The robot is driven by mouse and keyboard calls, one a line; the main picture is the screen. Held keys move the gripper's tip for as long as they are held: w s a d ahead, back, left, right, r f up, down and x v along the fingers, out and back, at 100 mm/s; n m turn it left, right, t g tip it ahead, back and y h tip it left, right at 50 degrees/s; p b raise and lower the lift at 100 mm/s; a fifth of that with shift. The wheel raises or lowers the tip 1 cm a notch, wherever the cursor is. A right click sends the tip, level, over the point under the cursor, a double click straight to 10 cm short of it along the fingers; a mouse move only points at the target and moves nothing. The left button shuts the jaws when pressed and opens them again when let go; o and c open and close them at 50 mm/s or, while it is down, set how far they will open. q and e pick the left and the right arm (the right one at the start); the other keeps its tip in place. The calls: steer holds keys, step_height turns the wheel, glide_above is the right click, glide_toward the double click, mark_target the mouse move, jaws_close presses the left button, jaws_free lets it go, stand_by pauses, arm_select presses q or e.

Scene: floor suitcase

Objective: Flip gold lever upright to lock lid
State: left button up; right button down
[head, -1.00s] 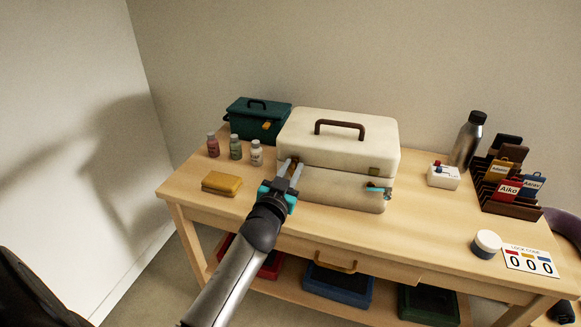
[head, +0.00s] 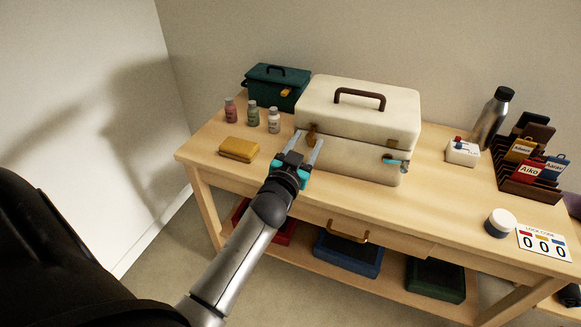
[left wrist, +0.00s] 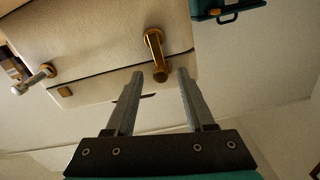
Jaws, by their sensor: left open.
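The cream case (head: 350,160) stands closed on the wooden table, with a dark handle on its lid. A gold lever (head: 311,130) is on its front near the left corner. In the left wrist view, the lever (left wrist: 154,50) runs near the lid seam, with a round knob at one end. My left gripper (head: 308,140) is open in front of it. In the left wrist view, its fingertips (left wrist: 160,75) appear on either side of the knob; I cannot tell whether they touch it. A second lever with a cyan grip (head: 397,162) is at the case's front right. My right gripper is not in view.
A dark green box (head: 275,90) and several small bottles (head: 253,115) stand left of the case. A yellow cloth (head: 238,149) lies at the front left.

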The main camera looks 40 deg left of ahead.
arm_select(q)
steer(key=p+v, duration=0.2)
steer(key=v, duration=1.1)
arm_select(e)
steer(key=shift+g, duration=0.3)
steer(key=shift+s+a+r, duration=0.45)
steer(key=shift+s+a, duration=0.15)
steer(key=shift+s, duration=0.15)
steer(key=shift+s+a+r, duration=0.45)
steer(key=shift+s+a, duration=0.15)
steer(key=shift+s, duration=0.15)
arm_select(q)
steer(key=shift+f, duration=0.15)
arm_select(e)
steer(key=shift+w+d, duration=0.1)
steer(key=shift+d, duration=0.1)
